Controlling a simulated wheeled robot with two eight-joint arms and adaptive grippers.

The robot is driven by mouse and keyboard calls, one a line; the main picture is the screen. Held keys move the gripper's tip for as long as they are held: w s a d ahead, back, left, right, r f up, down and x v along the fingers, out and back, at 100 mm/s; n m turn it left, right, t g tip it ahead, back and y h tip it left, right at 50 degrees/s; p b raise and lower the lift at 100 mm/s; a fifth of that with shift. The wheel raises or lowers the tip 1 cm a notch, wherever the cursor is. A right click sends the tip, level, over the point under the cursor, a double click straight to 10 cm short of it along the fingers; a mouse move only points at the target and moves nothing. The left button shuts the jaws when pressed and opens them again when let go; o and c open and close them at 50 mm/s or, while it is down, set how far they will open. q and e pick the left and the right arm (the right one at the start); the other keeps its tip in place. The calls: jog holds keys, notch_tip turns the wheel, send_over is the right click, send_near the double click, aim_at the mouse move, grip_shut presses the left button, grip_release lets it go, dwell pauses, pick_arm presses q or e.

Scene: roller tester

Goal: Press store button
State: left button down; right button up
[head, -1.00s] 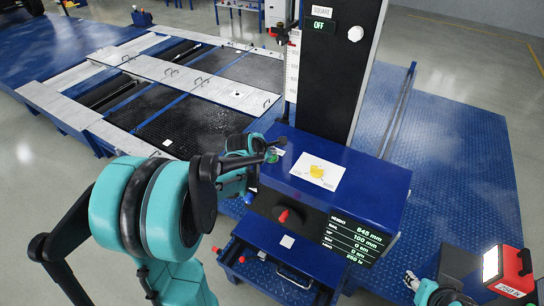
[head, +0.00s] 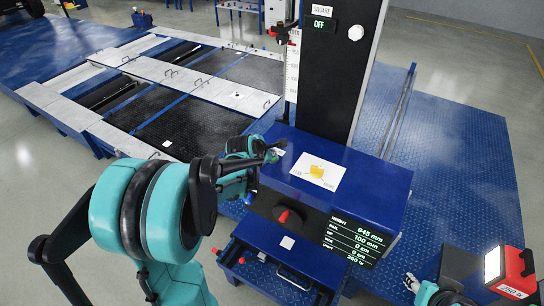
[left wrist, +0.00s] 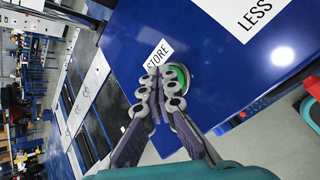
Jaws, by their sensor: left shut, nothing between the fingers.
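The green store button (left wrist: 186,76) sits on the blue cabinet top beside a white label reading STORE (left wrist: 158,55). My left gripper (left wrist: 170,72) is shut and empty, with its fingertips over the button and hiding much of it. I cannot tell if they press it. In the head view the left gripper (head: 277,149) is at the left back edge of the blue cabinet (head: 365,185), and the button is hidden there. My right gripper (head: 412,282) is at the lower right, small and partly seen, away from the cabinet.
A white sheet with a yellow mark (head: 317,173) lies on the cabinet top. A red knob (head: 284,216) and a display (head: 357,241) are on its front, above an open drawer (head: 275,272). A black column (head: 333,80) rises behind. A red lamp box (head: 507,270) is at lower right.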

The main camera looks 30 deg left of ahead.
pick_arm(q)
jog(key=shift+r, duration=0.15)
jog(key=shift+r+p, duration=0.6)
jog(key=shift+r, duration=0.15)
notch_tip(320, 180, up, 5)
jog(key=p, duration=0.3)
jog(key=shift+p, duration=0.4)
jog(key=shift+f, duration=0.1)
